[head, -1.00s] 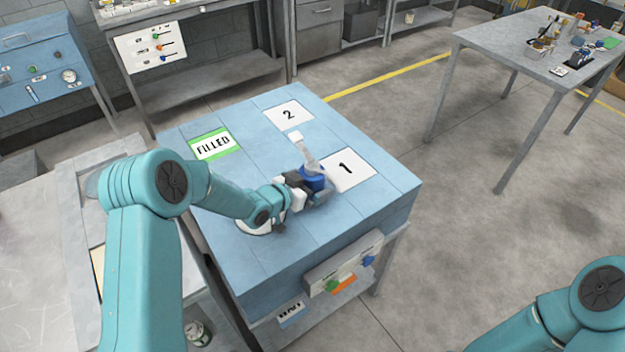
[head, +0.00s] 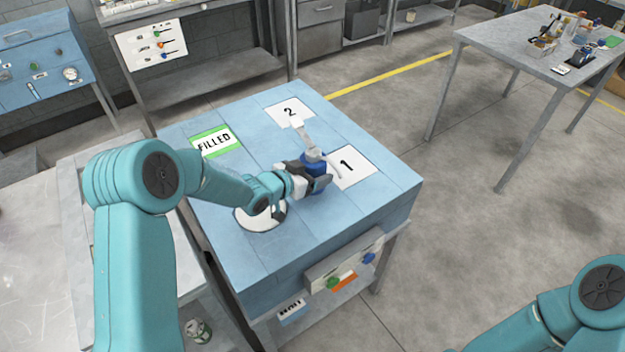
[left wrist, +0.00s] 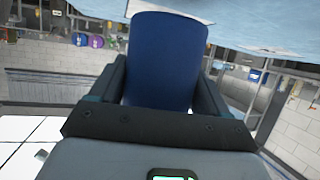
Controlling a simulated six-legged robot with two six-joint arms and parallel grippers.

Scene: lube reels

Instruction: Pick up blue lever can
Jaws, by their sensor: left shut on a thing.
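The blue lever can (head: 314,172) has a blue body and a pale lever and spout on top. It is at the left edge of the card marked 1 (head: 349,166) on the blue bench top. My left gripper (head: 318,182) is shut on the can's body. In the left wrist view the blue can (left wrist: 167,62) fills the space between the two dark fingers (left wrist: 165,95). Whether its base touches the bench is hard to tell. My right gripper is out of view; only part of that arm shows at the lower right.
The bench top also bears a card marked 2 (head: 290,112), a green-edged FILLED card (head: 214,142) and a white round patch (head: 262,216) under my left arm. A panel with green and blue knobs (head: 345,270) is on the bench front. A grey table (head: 530,45) stands at the far right.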

